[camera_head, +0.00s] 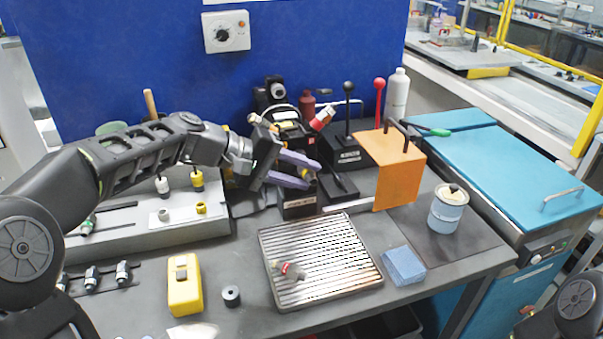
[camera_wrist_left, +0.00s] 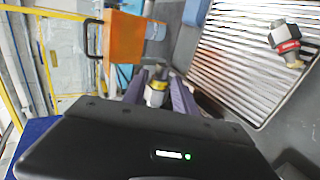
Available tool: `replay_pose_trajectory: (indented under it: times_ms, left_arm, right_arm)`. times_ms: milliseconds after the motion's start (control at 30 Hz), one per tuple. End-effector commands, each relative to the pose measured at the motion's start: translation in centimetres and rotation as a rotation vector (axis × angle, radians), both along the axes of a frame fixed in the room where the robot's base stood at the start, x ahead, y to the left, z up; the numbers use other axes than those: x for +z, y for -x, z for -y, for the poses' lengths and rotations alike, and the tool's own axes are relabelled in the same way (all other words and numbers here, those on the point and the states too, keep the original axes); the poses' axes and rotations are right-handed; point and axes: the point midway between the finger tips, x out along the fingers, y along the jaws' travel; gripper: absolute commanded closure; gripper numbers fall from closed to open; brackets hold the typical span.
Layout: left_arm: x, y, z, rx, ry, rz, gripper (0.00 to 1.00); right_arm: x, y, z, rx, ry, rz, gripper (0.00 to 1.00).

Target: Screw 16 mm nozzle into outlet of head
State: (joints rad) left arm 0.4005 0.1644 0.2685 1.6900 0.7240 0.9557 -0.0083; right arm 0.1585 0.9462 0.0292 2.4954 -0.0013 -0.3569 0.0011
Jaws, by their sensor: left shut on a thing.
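My left gripper (camera_head: 311,175) is shut on a small part with a yellow band, probably the nozzle (camera_wrist_left: 156,92). It holds the part above the bench, in front of a black device (camera_head: 297,195). The purple fingers hide much of the part, and its size mark cannot be read. A grey fitting with a red band (camera_head: 290,270) lies on the ribbed metal tray (camera_head: 345,232); it also shows in the left wrist view (camera_wrist_left: 286,44). I cannot tell which thing is the head, and no outlet shows clearly. My right gripper is out of view.
A grey rack (camera_head: 120,240) with yellow and white parts stands at the left. An orange panel (camera_head: 390,165), a tin (camera_head: 447,210) and a blue block (camera_head: 404,266) are right of the gripper.

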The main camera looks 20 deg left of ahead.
Motion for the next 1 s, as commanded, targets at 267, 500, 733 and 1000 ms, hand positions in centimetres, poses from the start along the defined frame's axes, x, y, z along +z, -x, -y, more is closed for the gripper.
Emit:
replay_pose_trajectory:
  times_ms: [267,500,733,1000]
  left_arm:
    - [0.03,-0.01,0.0,0.0,0.001,0.001,1.0]
    - [0.04,-0.02,-0.01,0.001,0.001,0.001,1.0]
    - [0.05,-0.03,-0.01,0.001,0.001,0.001,1.0]
    - [0.15,-0.44,-0.26,0.001,0.001,0.001,1.0]
  right_arm:
    - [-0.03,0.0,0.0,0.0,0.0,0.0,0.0]
    - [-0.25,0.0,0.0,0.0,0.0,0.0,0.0]
    - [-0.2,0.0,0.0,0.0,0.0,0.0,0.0]
    - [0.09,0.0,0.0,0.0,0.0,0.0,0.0]
